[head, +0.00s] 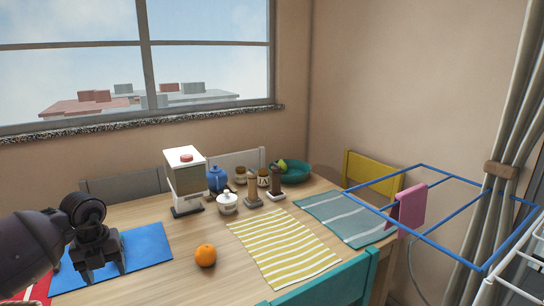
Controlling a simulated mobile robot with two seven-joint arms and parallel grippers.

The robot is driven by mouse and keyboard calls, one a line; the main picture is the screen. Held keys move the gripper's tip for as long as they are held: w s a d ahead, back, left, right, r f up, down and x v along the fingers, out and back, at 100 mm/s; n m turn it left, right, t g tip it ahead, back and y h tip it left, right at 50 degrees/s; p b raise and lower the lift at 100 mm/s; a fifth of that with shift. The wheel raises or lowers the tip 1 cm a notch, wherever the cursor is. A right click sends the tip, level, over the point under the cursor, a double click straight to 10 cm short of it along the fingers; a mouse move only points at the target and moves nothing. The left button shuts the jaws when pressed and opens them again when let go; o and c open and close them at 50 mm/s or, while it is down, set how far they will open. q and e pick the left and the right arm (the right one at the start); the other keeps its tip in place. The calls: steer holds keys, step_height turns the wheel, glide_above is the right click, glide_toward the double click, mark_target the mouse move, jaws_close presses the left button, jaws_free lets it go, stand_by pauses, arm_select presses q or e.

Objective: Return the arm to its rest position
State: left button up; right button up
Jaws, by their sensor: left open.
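My left gripper (103,268) is at the lower left of the head view, with its dark arm coming in from the left edge. Its two fingers point down and stand apart over the blue placemat (149,248), with nothing seen between them. I cannot tell whether the fingertips touch the mat. My right arm and gripper are not in view.
On the wooden table (180,271) are an orange (205,255), a yellow striped placemat (285,247), a white dispenser (185,180), several jars and a teal bowl (295,171). A blue drying rack (423,166) with a pink cloth (408,209) stands right. Chairs surround the table.

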arm_select(q)
steer(key=w+d+r+n+t+h, duration=0.1)
steer(key=d+r+t+h, duration=0.5)
steer(key=d+h, duration=0.3)
steer(key=w+d+r+n+t+h, duration=0.15)
steer(key=d+r+t+h, duration=0.4)
steer(key=d, duration=0.55)
steer(key=s+a+f+n+t+y+p, duration=0.1)
steer(key=s+a+f+n+t+y, duration=0.15)
steer(key=s+f+n+y, duration=0.55)
steer(key=s+a+f+n+t+y+p, duration=0.15)
steer(key=s+a+f+n+y, duration=0.25)
steer(key=f+n, duration=0.7)
steer(key=s+a+f+n+g+y, duration=0.1)
steer(key=s+f+n, duration=0.3)
steer(key=s, duration=0.7)
steer(key=s+a+f+n+g+y+p, duration=0.1)
steer(key=s+f+n+g, duration=0.3)
steer(key=s+f, duration=0.3)
steer(key=s, duration=0.4)
steer(key=shift+y, duration=0.35)
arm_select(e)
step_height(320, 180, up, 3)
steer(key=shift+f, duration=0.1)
